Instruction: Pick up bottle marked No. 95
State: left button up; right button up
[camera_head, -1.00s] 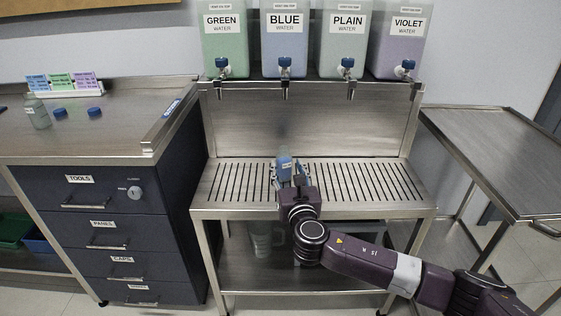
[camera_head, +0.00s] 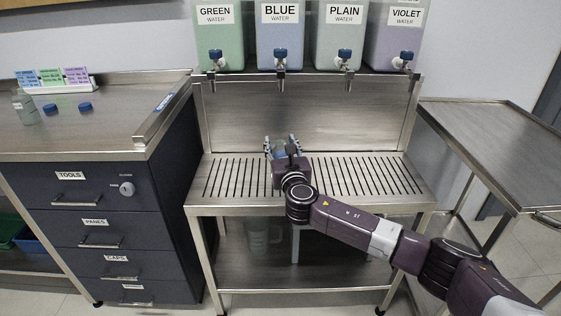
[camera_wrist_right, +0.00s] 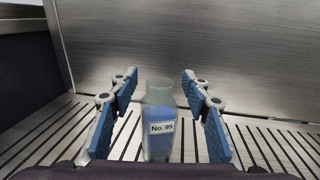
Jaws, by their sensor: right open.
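The bottle marked No. 95 (camera_wrist_right: 158,122) stands upright on the slatted rack. It is clear, with blue liquid inside and a white label facing my right wrist camera. My right gripper (camera_wrist_right: 160,105) is open, with one blue-padded finger on each side of the bottle and a gap on both sides. In the head view my right gripper (camera_head: 282,146) is over the rack and hides most of the bottle. My left gripper is not in view.
The slatted rack (camera_head: 370,178) is otherwise clear. Dispensers for green (camera_head: 218,38), blue (camera_head: 281,38), plain (camera_head: 340,38) and violet water (camera_head: 393,38) stand above. A drawer cabinet (camera_head: 90,216) at left bears another bottle (camera_head: 25,107) and two blue caps. An empty side table (camera_head: 500,150) stands at right.

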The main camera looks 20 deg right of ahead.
jog(key=shift+c, duration=0.2)
grip_shut()
jog(key=shift+r, duration=0.1)
